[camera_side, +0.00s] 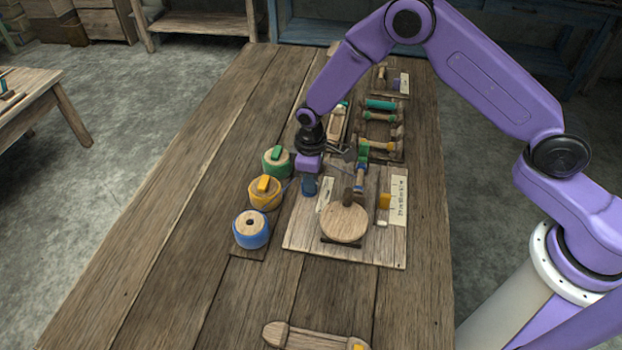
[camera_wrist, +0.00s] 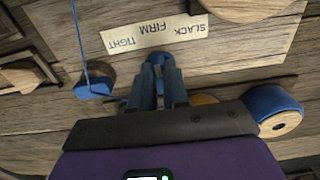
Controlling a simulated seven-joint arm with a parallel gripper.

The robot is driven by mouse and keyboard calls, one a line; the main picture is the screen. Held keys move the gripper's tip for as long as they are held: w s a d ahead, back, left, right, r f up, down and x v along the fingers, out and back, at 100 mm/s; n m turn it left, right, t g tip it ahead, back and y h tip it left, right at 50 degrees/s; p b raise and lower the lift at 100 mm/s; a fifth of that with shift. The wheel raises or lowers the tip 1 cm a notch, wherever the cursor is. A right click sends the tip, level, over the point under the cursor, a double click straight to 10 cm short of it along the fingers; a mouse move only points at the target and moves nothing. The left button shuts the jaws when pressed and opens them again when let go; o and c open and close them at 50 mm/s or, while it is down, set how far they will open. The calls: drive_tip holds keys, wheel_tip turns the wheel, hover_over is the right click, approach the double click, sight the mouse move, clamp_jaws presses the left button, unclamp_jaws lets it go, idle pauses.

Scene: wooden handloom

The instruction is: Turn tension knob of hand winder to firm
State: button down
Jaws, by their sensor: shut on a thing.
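The hand winder's wooden board (camera_side: 378,257) lies on the table with a round wooden disc (camera_side: 345,222) on it. The tension knob (camera_side: 310,188) is blue and stands at the board's left side. In the wrist view the knob (camera_wrist: 158,59) sits between my fingertips, beside a paper label (camera_wrist: 155,36) reading SLACK, FIRM and TIGHT. The knob is in front of the label, nearest the word FIRM; its pointer cannot be made out. My gripper (camera_wrist: 159,72) is shut on the knob, reaching it from above; its fingers are hard to see in the side view.
Green (camera_side: 277,161), yellow (camera_side: 264,193) and blue (camera_side: 250,230) spools stand close left of the board. A rack of wound bobbins (camera_side: 381,130) lies behind it. The table's left side is clear.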

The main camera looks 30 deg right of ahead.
idle(0.3)
drive_tip(key=c, duration=1.1)
unclamp_jaws()
wheel_tip(320, 180, up, 17)
drive_tip(key=shift+r, duration=0.2)
drive_tip(key=s+d+r+n, duration=0.1)
drive_tip(key=s+d, duration=0.4)
drive_tip(key=s, duration=0.6)
drive_tip(key=s+d+r+n, duration=0.1)
drive_tip(key=s+d+r, duration=0.2)
drive_tip(key=s, duration=0.8)
drive_tip(key=s+d+r+n, duration=0.1)
drive_tip(key=s+d+r, duration=0.1)
drive_tip(key=s+d, duration=0.5)
drive_tip(key=shift+s+d+n, duration=0.15)
drive_tip(key=shift+s+n, duration=0.15)
drive_tip(key=shift+s, duration=1.65)
